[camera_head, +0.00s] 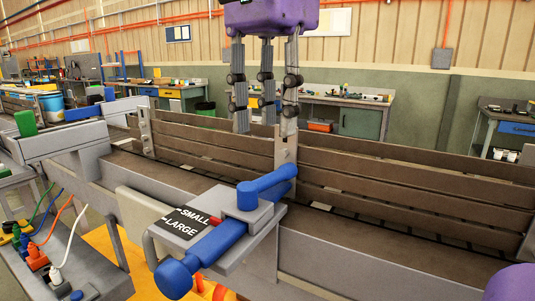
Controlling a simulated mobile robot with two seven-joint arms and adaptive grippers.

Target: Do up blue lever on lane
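A blue lever (218,243) sits on a grey housing on the near side of the lane (400,265). Its thick bar slants from a round knob at lower left, and a blue arm reaches to the upper right. A black label (183,223) beside it reads SMALL and LARGE, with a red pointer near SMALL. My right gripper (265,128), purple with three grey fingers, points down above the lever in the picture. Its fingers are spread, with nothing seen between them, and are apart from the lever. My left gripper is not in view.
Brown side boards (400,185) run along the lane behind the lever. Another blue bar (83,113) and a green block (25,123) are at left. Coloured cables and plugs (40,255) lie at lower left. Benches stand along the back wall.

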